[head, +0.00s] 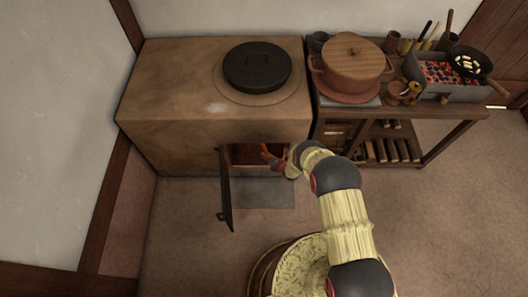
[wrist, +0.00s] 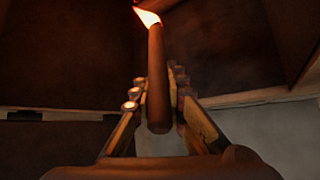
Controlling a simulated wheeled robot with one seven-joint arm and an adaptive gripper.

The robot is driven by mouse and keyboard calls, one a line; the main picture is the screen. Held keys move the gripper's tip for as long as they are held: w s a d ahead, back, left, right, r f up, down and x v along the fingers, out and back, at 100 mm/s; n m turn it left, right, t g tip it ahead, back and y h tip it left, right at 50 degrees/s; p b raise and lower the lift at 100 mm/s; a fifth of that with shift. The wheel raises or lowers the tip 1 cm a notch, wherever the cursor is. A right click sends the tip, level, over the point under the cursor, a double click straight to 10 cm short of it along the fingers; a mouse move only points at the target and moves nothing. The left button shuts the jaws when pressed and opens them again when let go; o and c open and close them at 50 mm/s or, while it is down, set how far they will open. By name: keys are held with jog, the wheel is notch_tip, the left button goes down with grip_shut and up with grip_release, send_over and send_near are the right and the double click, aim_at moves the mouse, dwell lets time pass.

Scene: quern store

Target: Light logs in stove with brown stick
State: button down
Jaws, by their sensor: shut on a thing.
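The clay stove (head: 170,85) stands against the back wall with its dark door (head: 225,190) swung open at the front. My gripper (head: 272,161) is at the stove's opening, its tip reaching in. In the wrist view my gripper (wrist: 158,100) is shut on the brown stick (wrist: 157,75), which points forward. A bright flame (wrist: 148,17) burns at the stick's far tip. A dim brown shape (wrist: 178,18) shows close beside the flame; I cannot tell whether it is a log. The logs are not clearly visible in the dark firebox.
A grey slab (head: 262,194) lies below the opening.

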jog(key=s+d+r+p, duration=0.1)
jog(key=s+p, duration=0.2)
jog(key=s, duration=0.2)
jog(key=s+d+r+p, duration=0.1)
jog(key=s+r+p, duration=0.1)
jog(key=s, duration=0.3)
jog(key=shift+d+r+p, duration=0.3)
jog(key=shift+d+p, duration=0.05)
jog(key=shift+p, duration=0.15)
